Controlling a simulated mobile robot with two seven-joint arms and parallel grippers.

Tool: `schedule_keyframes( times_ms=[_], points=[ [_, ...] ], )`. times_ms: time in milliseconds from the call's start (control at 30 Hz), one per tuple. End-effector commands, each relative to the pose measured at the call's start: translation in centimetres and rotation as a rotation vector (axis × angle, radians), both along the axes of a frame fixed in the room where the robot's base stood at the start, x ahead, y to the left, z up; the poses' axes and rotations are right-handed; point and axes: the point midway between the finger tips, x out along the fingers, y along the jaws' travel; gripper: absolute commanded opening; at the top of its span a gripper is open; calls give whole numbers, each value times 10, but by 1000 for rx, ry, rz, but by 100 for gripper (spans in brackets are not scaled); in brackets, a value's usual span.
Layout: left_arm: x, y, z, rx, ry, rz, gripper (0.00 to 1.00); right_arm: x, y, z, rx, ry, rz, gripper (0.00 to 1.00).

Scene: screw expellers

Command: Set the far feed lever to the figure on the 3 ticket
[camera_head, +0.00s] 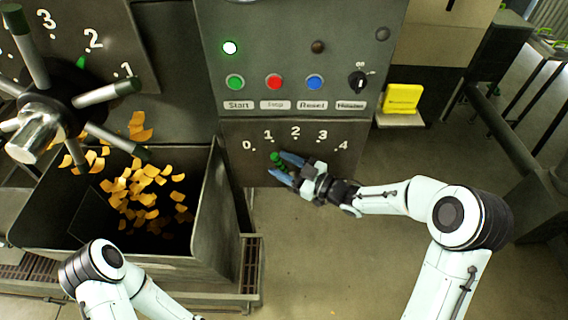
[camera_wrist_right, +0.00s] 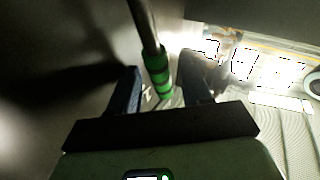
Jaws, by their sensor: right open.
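The feed lever with a green grip (camera_head: 276,158) is on the lower panel (camera_head: 235,165), which is marked 0 to 4. Its green end lies below the 1; my gripper hides the rest, so its exact setting is unclear. My right gripper (camera_head: 284,169) is at the lever with its fingers apart. In the right wrist view, the dark rod with green bands (camera_wrist_right: 158,72) passes between the two open fingers (camera_wrist_right: 160,95); I see no clear contact. A yellow card (camera_head: 403,97) stands right of the panel, its print too small to read. My left gripper is out of view.
Start, Stop and Reset buttons and a black knob (camera_head: 357,82) sit just above the scale. A spoked handwheel (camera_head: 45,120) and a dark bin (camera_head: 212,215) with orange flakes are at left. The floor (camera_head: 330,260) below my right gripper is clear.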

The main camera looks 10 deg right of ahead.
Motion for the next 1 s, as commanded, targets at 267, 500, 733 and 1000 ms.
schedule_keyframes(
  times_ms=[267,500,733,1000],
  points=[
    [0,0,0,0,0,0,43,0,1,0,0,0,0,39],
    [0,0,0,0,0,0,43,0,0,0,0,0,0,0],
    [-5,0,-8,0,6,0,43,-1,-3,-1,25,-5,-1,0],
    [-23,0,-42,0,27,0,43,-4,-19,-2,167,-36,-2,0]
  ],
)
